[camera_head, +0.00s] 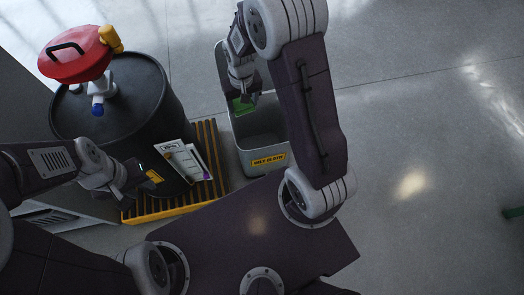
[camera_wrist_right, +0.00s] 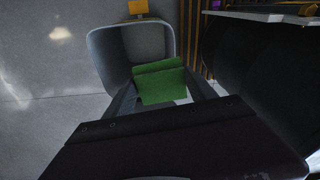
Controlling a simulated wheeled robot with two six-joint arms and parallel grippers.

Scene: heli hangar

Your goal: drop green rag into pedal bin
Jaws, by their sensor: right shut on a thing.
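The grey pedal bin (camera_head: 240,152) stands open on the floor, with a yellow label on its front reading something like "OILY CLOTH". Its open mouth also shows in the right wrist view (camera_wrist_right: 101,57). My right gripper (camera_head: 243,98) is shut on the green rag (camera_head: 241,106) and holds it over the bin's opening. In the right wrist view the rag (camera_wrist_right: 161,83) sits between the fingers and overlaps the bin's near side. My left gripper (camera_head: 138,178) is in front of the black drum, away from the bin; its jaw opening is unclear.
The floor right of the bin is open.

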